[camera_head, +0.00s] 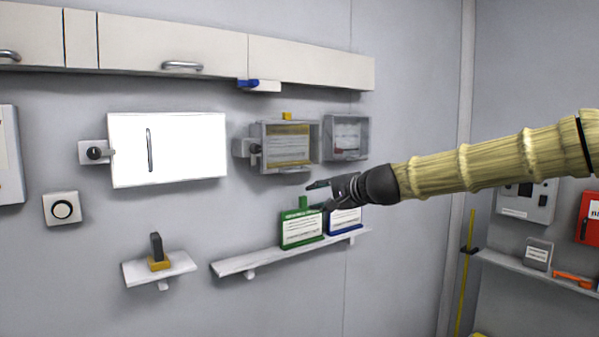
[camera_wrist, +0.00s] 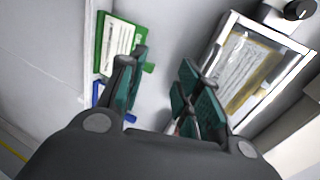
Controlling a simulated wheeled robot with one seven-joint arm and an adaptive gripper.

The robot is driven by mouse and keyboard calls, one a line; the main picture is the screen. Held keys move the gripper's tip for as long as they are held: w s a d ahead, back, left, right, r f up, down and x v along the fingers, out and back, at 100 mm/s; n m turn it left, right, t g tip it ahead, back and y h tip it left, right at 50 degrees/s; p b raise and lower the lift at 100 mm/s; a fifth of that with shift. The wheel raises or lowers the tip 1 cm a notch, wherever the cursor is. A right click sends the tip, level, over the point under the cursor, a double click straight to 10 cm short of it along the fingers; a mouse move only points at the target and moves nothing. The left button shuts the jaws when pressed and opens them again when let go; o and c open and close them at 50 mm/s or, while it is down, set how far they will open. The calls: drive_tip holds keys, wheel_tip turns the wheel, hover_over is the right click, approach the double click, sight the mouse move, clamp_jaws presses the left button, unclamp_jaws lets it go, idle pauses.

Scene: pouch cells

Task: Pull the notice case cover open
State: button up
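The notice case (camera_head: 287,148) is a clear-fronted box on the wall with a yellow-edged notice inside. A dark knob on a grey mount (camera_head: 247,148) is at its left side. Its cover looks shut. In the wrist view the case (camera_wrist: 222,37) is tilted at the right, with the knob (camera_wrist: 299,9) at the top right corner. My gripper (camera_head: 320,193) is below and right of the case, apart from it. In the wrist view my gripper (camera_wrist: 163,72) has its teal fingers spread with nothing between them.
A smaller clear case (camera_head: 346,137) hangs to the right. Below, a shelf (camera_head: 235,264) bears a green-framed card (camera_head: 302,226) and a blue-framed card (camera_head: 345,222), close behind my gripper. A white panel with a handle (camera_head: 190,150) is at the left; cupboards (camera_head: 175,40) run above.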

approach(300, 171)
drive_tip(key=shift+t+y, duration=0.3)
drive_tip(key=shift+y, duration=0.1)
drive_tip(key=shift+f+p+x, duration=0.15)
drive_tip(key=shift+p+x, duration=0.8)
drive_tip(key=shift+x, duration=1.7)
drive_tip(key=shift+f+p+x, duration=0.2)
drive_tip(key=shift+p+x, duration=0.7)
drive_tip(key=shift+x, duration=1.75)
drive_tip(key=shift+d, duration=0.15)
clamp_jaws()
